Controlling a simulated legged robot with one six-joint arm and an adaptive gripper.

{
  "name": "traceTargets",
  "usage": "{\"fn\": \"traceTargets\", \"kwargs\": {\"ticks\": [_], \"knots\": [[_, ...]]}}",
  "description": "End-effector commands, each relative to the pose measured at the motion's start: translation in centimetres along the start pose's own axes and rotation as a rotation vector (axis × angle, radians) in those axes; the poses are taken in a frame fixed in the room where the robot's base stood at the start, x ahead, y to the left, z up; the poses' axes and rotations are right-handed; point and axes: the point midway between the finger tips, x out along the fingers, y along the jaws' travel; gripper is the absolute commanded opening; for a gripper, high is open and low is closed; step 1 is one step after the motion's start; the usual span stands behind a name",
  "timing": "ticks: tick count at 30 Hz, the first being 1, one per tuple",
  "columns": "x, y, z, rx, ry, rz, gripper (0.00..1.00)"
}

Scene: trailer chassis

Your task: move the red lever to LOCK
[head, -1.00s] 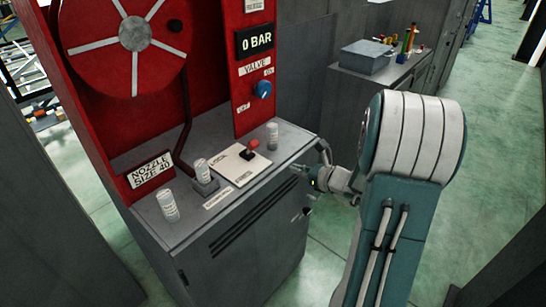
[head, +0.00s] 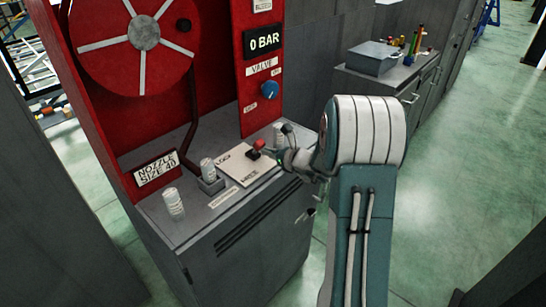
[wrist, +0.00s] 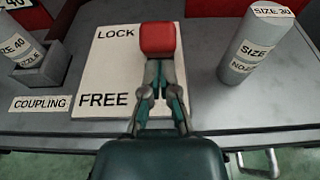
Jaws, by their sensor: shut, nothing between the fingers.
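The red lever (head: 257,145) stands on a pale plate (head: 234,166) on top of the grey cabinet. In the wrist view its red knob (wrist: 158,38) shows level with the word LOCK and to its right; FREE is printed nearer to me. The lever's foot is hidden behind my fingers, so its exact tilt is unclear. My gripper (wrist: 160,72) is shut and empty, its fingertips just on the near side of the knob. In the head view my gripper (head: 280,156) is close to the lever's right side. I cannot tell whether they touch.
A SIZE 30 nozzle (wrist: 247,48) stands upright right of the plate. Another nozzle (head: 208,169) sits in the coupling block on the left, with a third (head: 173,203) beyond it. The red reel panel (head: 215,90) with a blue valve knob (head: 270,90) rises behind.

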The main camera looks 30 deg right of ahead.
Motion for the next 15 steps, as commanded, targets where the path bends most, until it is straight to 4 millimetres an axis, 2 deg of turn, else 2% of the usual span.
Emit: {"fn": "traceTargets", "kwargs": {"ticks": [15], "knots": [[0.08,0.04,0.42,-0.002,0.038,0.001,0.0]]}}
